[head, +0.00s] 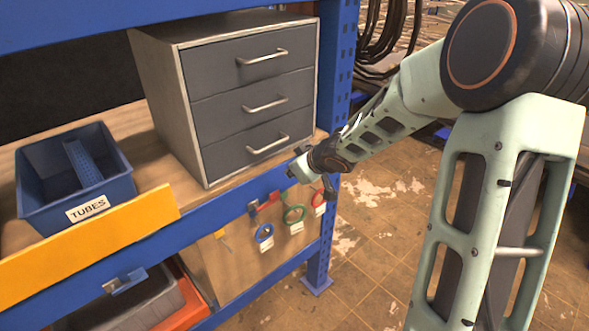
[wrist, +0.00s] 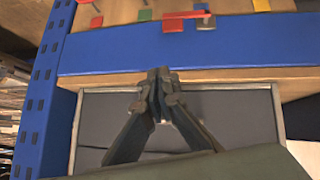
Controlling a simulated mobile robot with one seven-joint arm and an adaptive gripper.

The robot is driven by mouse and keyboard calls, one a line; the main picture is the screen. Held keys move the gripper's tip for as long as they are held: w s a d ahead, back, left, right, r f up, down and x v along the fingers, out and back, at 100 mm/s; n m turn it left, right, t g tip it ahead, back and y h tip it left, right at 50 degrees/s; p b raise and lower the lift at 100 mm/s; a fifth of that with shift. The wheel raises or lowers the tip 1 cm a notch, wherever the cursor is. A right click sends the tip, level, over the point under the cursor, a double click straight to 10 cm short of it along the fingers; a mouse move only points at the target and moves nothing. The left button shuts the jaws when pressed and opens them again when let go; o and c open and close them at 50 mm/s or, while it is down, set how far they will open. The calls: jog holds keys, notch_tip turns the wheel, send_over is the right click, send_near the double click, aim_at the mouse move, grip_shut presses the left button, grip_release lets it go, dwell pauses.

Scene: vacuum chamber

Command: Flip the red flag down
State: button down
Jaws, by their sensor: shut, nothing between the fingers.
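The red flag (head: 268,202) is a small red bar on a grey mount at the blue shelf beam's front, below the drawer cabinet. In the wrist view the red flag (wrist: 188,15) shows near the top edge, lying across the picture beside a grey square. My gripper (head: 293,172) is above and to the right of the flag, in front of the cabinet's lower right corner, apart from the flag. In the wrist view my gripper (wrist: 160,75) has its fingertips together with nothing between them, in front of the wooden shelf edge. The flag's exact tilt is hard to tell.
A grey drawer cabinet (head: 255,95) stands on the shelf above the blue beam (head: 210,225). Blue, green and red rings with tags hang below; the green ring (head: 294,214) is near the flag. A blue TUBES bin (head: 110,188) is left. Floor is open at right.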

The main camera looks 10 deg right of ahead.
jog(key=shift+s+d+r, duration=0.25)
jog(key=shift+s+r, duration=0.1)
jog(key=shift+r, duration=0.1)
